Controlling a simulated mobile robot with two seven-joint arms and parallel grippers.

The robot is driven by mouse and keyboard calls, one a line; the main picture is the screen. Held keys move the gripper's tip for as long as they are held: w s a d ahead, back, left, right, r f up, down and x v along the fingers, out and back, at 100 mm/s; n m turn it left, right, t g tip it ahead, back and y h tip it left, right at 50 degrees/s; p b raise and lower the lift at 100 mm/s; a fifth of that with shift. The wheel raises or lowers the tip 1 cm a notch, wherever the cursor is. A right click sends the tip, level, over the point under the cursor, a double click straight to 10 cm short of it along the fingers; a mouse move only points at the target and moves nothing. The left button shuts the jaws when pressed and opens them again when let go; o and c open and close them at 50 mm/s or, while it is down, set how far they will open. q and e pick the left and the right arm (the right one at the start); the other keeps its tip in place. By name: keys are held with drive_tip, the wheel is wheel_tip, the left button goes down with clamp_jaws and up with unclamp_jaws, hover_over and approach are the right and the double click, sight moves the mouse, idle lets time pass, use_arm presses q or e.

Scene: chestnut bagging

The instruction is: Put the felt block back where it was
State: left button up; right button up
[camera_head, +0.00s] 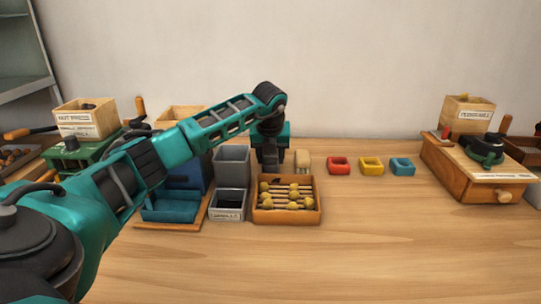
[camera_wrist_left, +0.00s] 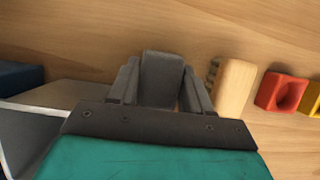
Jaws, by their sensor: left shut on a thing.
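My left gripper (camera_head: 270,167) points down behind the wooden tray, between the tall grey bin and a pale wooden block. In the left wrist view, its fingers (camera_wrist_left: 162,100) are shut on the dark grey felt block (camera_wrist_left: 162,75), which sits upright between them. In the head view the felt block is hard to tell from the dark fingers. I cannot tell whether its lower end touches the table. My right gripper is in neither view.
The pale wooden block (camera_head: 302,160) stands close to the right of my left gripper. The tall grey bin (camera_head: 232,160) is at its left. The wooden tray (camera_head: 287,217) with several round-headed tools lies in front. Red (camera_head: 339,166), yellow (camera_head: 371,166) and blue (camera_head: 402,167) holders stand further right. The front table is clear.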

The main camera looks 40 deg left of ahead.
use_arm(q)
drive_tip(key=shift+f, duration=0.2)
drive_tip(key=o, duration=1)
drive_tip(key=shift+s+d+r, duration=0.1)
drive_tip(key=shift+r, duration=0.5)
drive_tip(key=p+v, duration=0.1)
drive_tip(key=v, duration=1)
drive_tip(key=shift+s+d+r, duration=0.1)
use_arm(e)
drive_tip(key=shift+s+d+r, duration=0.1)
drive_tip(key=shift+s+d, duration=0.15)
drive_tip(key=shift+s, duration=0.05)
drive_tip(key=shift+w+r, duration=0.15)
